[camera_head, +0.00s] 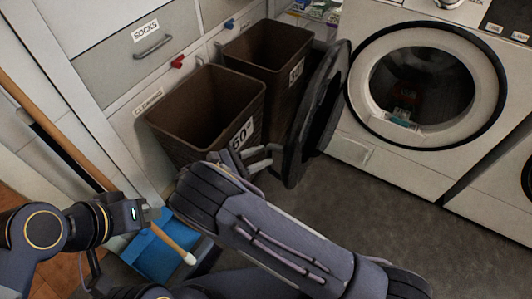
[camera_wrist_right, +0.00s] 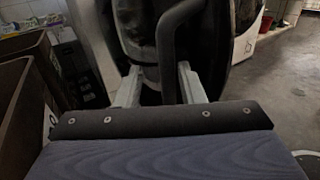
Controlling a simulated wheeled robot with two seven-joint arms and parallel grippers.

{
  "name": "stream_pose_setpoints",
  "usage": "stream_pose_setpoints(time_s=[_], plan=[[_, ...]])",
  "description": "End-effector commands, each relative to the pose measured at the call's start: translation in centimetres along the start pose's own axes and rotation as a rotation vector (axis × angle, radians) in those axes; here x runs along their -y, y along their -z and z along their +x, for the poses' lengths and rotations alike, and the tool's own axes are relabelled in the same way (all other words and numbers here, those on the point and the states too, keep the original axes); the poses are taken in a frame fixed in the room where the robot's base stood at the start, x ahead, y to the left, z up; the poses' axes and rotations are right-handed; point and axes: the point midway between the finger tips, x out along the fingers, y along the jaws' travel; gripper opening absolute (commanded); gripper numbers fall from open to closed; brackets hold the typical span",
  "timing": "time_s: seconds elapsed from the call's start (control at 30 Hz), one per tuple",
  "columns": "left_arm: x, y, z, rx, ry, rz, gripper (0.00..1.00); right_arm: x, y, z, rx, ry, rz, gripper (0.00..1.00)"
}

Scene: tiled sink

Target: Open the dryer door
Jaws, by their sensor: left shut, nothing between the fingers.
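The dryer (camera_head: 372,165) stands at the upper right in the head view, its round drum opening (camera_head: 420,88) uncovered. Its dark round door (camera_head: 327,100) stands swung out to the left of the opening, seen nearly edge-on. My right gripper (camera_head: 268,158) is beside the door's lower left, fingers apart and pointing at it. In the right wrist view the two pale fingers (camera_wrist_right: 160,88) are spread, with a dark curved bar (camera_wrist_right: 165,50) of the door between them. Contact is unclear. My left gripper (camera_head: 154,214) is shut and empty at the lower left, away from the door.
Two brown laundry bins (camera_head: 205,110) (camera_head: 268,50) stand left of the door, the farther one close to it. A wooden pole (camera_head: 65,145) and a blue container (camera_head: 158,255) are near my left gripper. Grey floor (camera_head: 375,220) is clear before the dryer.

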Motion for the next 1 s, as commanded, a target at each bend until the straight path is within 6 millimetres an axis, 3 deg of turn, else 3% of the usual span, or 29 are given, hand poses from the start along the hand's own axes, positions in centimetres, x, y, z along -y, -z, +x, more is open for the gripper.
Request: stream_pose_setpoints(time_s=[0.2, 0.33, 1.0], plan=[[-0.1, 0.1, -0.3, 0.0, 0.0, 0.0, 0.0, -0.1, 0.0, -3.8, -0.001, -0.002, 0.002, 0.36], [-0.2, 0.2, -0.3, 0.0, 0.0, 0.0, 0.0, -0.1, 0.0, -5.0, 0.0, 0.0, 0.001, 0.36], [-0.1, 0.2, -0.3, 0.0, 0.0, 0.0, 0.0, 0.0, 0.0, -5.4, 0.0, 0.001, 0.0, 0.36]])
